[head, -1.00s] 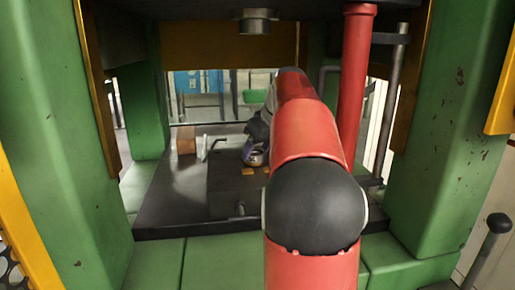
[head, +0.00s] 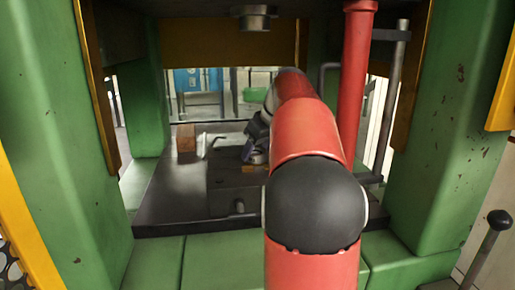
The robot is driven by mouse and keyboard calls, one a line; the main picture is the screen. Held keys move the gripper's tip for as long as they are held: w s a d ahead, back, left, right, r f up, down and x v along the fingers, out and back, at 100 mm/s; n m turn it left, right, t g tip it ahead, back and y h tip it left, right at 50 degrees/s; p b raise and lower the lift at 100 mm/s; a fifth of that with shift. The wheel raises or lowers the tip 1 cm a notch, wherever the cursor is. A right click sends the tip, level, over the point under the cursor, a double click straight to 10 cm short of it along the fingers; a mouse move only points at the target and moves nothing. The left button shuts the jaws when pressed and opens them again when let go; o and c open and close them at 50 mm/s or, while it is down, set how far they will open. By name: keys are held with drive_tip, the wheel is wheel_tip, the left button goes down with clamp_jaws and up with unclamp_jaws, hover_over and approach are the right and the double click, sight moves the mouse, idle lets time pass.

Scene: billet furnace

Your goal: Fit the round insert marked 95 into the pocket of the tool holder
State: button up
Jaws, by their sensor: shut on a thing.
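My gripper (head: 254,154), small and partly hidden by my red arm, is low over the top of a dark block (head: 222,181) on the press bed. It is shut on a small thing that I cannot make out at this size. Small gold-coloured pieces (head: 248,169) lie on the block's top, just below the gripper. No number 95 can be read on anything. I cannot tell the tool holder or its pocket apart from the dark block; my arm hides the block's right side.
A brown block (head: 186,138) and a pale bent rod (head: 204,144) stand at the back left of the dark bed (head: 165,205). Green press columns (head: 445,120) flank the opening. A red post (head: 354,80) stands right of my arm. A grey cylinder (head: 254,18) hangs overhead.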

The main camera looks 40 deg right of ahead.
idle(0.4)
drive_tip(key=o, duration=1.6)
drive_tip(key=shift+c, duration=0.2)
drive_tip(key=shift+f, duration=0.1)
